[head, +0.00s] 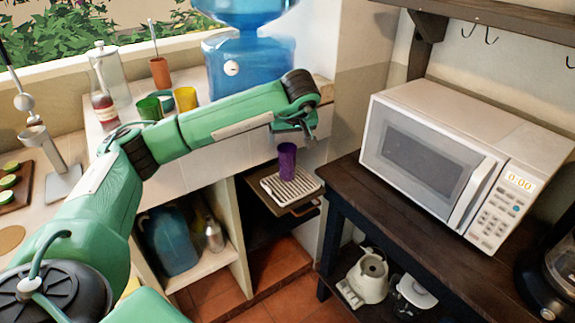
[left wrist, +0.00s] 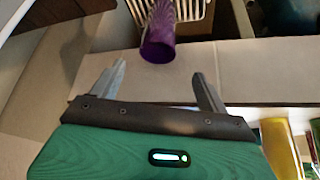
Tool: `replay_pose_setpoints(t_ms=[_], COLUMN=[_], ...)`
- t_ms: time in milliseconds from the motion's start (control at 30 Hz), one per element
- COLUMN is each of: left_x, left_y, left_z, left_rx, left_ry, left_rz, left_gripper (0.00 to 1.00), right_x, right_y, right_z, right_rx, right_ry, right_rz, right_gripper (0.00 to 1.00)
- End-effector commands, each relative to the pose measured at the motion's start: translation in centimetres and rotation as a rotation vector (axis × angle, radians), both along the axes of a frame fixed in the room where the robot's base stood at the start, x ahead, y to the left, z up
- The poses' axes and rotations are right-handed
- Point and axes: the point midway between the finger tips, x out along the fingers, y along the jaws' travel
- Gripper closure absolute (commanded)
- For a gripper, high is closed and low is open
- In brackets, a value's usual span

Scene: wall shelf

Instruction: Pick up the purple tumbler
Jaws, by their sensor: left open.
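The purple tumbler (head: 287,161) stands upright on a slatted white drip tray (head: 270,186) below the counter edge. My left gripper (head: 309,138) is above it, slightly to its right in the head view. In the left wrist view the tumbler (left wrist: 160,38) shows beyond the two fingers of my left gripper (left wrist: 160,82), near the middle between them. The fingers are apart, with nothing between them, and do not touch the tumbler. My right gripper is not in view.
A blue water dispenser (head: 238,65) stands on the counter behind my left arm. Green and yellow cups (head: 185,99) are beside it. A white microwave (head: 450,160) sits on a dark table at right. A kettle (head: 369,277) is on the shelf below.

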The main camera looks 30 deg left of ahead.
Motion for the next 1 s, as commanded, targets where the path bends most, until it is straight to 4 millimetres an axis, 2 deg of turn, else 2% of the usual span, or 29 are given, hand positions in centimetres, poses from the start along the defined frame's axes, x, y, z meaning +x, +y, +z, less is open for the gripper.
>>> replay_pose_setpoints(t_ms=[100, 367, 700, 967, 1000], left_x=[0.7, 1.4, 3.1, 3.2, 3.2], left_y=[0.7, 1.3, 2.6, 2.7, 2.7], left_z=[-1.8, -3.6, -7.5, -7.8, -7.8], left_rx=[-0.002, -0.003, -0.004, -0.003, -0.003], left_ry=[0.002, 0.001, 0.001, -0.002, -0.002], left_rz=[0.001, -0.001, 0.000, -0.002, -0.002], left_gripper=[0.23, 0.23, 0.23, 0.23, 0.28], right_x=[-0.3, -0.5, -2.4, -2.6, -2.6], right_y=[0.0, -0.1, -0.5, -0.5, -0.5], right_z=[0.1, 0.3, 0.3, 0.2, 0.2], right_rx=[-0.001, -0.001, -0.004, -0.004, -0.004], right_ry=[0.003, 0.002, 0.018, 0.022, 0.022], right_rz=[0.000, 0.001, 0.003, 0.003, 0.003], right_gripper=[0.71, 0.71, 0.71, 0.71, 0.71])
